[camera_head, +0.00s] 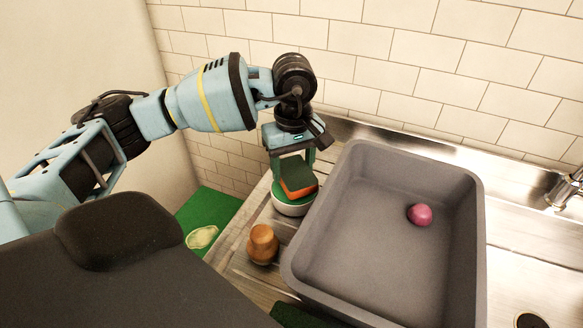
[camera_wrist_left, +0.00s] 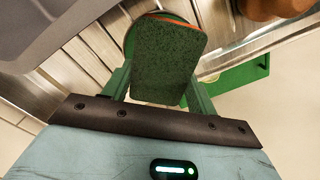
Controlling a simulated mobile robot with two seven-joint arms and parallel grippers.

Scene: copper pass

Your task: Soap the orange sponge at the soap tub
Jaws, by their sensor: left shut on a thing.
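The orange sponge (camera_head: 299,189) has a dark green scouring side facing up. My left gripper (camera_head: 291,170) is shut on it and points down. The sponge is at the top of the round white soap tub (camera_head: 291,208), which has a green inside. Whether the sponge touches the soap cannot be told. In the left wrist view the sponge's green side (camera_wrist_left: 167,62) fills the space between the fingers. It covers most of the tub there, and only part of the tub's green rim (camera_wrist_left: 130,42) shows. My right gripper is not in view.
A grey basin (camera_head: 383,240) holding a pink ball-like thing (camera_head: 419,215) stands right of the tub. A wooden knobbed object (camera_head: 262,244) stands in front of the tub. A green surface (camera_head: 209,212) with a pale oval piece (camera_head: 201,237) lies left. A tap (camera_head: 566,188) is far right.

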